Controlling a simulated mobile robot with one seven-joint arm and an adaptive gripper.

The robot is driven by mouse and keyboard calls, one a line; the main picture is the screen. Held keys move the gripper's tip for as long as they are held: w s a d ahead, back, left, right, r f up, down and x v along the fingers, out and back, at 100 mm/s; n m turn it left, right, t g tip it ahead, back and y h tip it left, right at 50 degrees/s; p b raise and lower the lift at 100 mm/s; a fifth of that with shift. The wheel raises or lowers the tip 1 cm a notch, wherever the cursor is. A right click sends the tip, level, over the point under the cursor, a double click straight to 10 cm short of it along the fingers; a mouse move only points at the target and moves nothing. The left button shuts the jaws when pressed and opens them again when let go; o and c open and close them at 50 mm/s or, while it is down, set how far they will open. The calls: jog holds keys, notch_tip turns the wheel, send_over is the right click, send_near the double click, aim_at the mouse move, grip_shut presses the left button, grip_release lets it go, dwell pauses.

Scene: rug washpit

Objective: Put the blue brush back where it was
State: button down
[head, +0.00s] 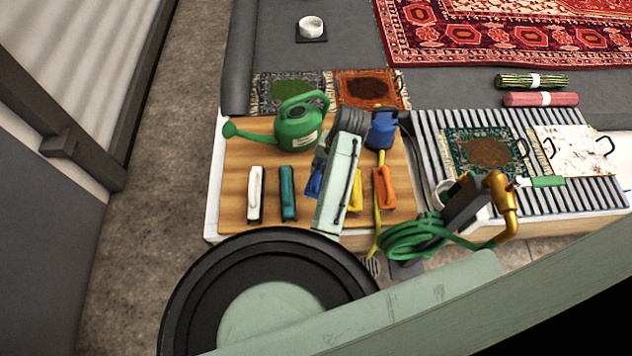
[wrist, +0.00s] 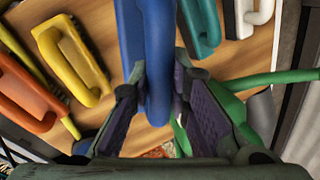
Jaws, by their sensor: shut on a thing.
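The blue brush (wrist: 158,45) is between the fingers of my gripper (wrist: 158,85) in the wrist view, and the jaws are shut on its handle. In the head view the blue brush (head: 315,181) shows only as a strip beside my arm, which covers the rest. It appears over the wooden board (head: 230,205), between the teal brush (head: 288,190) and the yellow brush (head: 356,192). I cannot tell whether it touches the board. My gripper is mostly hidden in the head view.
A white brush (head: 255,193) and an orange brush (head: 384,190) lie at the row's ends. A green watering can (head: 297,128) and a blue container (head: 382,131) stand behind. A green hose (head: 415,238) with a brass fitting is at right. Small rug samples (head: 480,152) lie on the slatted rack.

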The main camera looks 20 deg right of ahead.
jog(key=f, duration=0.5)
jog(key=shift+s+f+p, duration=0.15)
jog(key=shift+s+p, duration=0.05)
jog(key=shift+p, duration=0.1)
jog(key=shift+f, duration=2.2)
jog(key=c, duration=1.5)
grip_release()
jog(key=shift+r, duration=0.1)
